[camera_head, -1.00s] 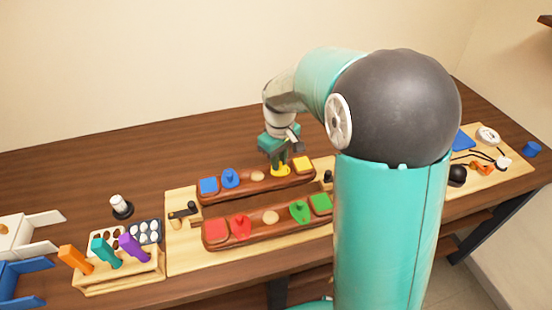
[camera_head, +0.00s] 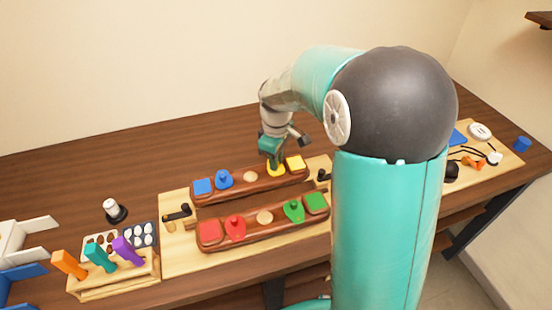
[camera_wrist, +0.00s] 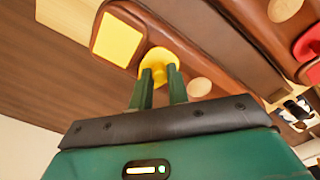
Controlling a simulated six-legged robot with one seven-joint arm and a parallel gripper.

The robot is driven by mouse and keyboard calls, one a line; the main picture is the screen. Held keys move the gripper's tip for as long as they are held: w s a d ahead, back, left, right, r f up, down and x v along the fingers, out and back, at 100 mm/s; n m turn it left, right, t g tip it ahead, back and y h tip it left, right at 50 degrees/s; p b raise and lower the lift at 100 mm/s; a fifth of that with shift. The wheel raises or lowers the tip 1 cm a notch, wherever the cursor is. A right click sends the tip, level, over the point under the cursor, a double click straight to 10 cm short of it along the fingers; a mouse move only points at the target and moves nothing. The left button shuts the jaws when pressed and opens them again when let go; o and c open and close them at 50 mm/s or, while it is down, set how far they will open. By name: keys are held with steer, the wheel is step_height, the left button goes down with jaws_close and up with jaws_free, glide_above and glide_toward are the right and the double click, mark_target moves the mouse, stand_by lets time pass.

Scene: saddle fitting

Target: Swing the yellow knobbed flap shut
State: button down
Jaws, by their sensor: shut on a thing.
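The yellow knobbed flap (camera_head: 276,171) is on the rear dark-wood bar (camera_head: 235,190), between a yellow square (camera_head: 295,163) and a pale round spot (camera_head: 250,177). In the wrist view the flap (camera_wrist: 168,55) is a yellow plate with a raised round knob (camera_wrist: 158,72). It lies beside the yellow square (camera_wrist: 117,38), with the pale spot (camera_wrist: 199,88) on its other side. My gripper (camera_head: 273,164) comes down on it from above. In the wrist view its two green fingers (camera_wrist: 160,84) are shut on the knob. The fingers partly hide the flap in the head view.
The rear bar also carries a blue knobbed flap (camera_head: 223,179). The front bar (camera_head: 265,235) carries red (camera_head: 235,227) and green (camera_head: 294,210) ones. Black levers (camera_head: 180,213) stand beside the bars. A tool rack (camera_head: 115,275) stands at left. The table behind the rear bar is clear.

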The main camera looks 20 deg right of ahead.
steer(key=c, duration=1.3)
jaws_free()
steer(key=shift+c, duration=0.2)
steer(key=shift+r, duration=0.1)
step_height(320, 180, up, 14)
steer(key=shift+f, duration=0.2)
steer(key=s+a+m+t, duration=0.3)
steer(key=s+m, duration=0.6)
steer(key=s, duration=1.3)
steer(key=t, duration=0.2)
steer(key=shift+s+r+t, duration=0.15)
steer(key=shift+r+t, duration=0.05)
steer(key=shift+t, duration=0.1)
